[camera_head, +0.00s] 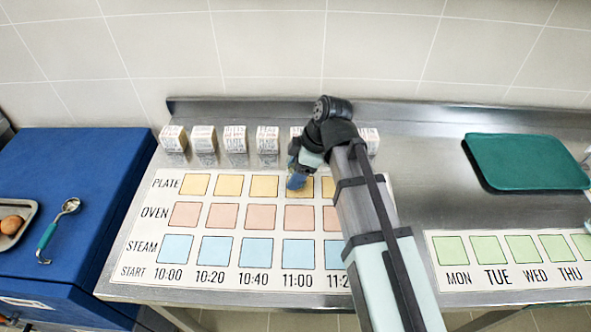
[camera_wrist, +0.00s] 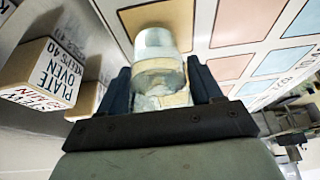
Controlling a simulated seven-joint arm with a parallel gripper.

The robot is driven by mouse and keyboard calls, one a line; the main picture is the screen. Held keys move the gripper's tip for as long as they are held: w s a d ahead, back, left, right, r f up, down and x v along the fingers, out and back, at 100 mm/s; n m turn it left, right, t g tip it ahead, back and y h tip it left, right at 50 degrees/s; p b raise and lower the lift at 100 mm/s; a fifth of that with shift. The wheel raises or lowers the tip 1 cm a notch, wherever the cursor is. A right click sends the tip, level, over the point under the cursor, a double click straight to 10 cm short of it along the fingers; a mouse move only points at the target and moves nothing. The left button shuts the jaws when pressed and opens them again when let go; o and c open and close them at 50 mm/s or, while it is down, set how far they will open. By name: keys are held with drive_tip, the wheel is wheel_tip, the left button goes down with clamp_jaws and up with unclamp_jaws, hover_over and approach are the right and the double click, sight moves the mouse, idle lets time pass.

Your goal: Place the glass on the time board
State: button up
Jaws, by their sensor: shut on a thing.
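The time board (camera_head: 147,222) lies flat on the steel counter, with yellow PLATE, pink OVEN and blue STEAM squares above times from 10:00. It also shows in the wrist view (camera_wrist: 203,37). My gripper (camera_head: 299,170) is over the PLATE row near the 11:00 column, its arm covering the board's right end. In the wrist view my gripper (camera_wrist: 162,88) is shut on the clear glass (camera_wrist: 154,40), which sits between the two dark fingers. The glass's far end overlaps a yellow square; I cannot tell whether it touches the board. In the head view the glass is mostly hidden.
Several small printed blocks (camera_head: 203,139) stand in a row behind the board; one (camera_wrist: 40,72) is close beside my gripper in the wrist view. A teal tray (camera_head: 525,160) and a weekday board (camera_head: 478,281) are at right. A blue cabinet (camera_head: 80,170) holds a scoop (camera_head: 50,238).

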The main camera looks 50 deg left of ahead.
drive_tip(key=shift+f, duration=0.1)
drive_tip(key=o, duration=1.2)
drive_tip(key=shift+o, duration=0.2)
drive_tip(key=v, duration=1.2)
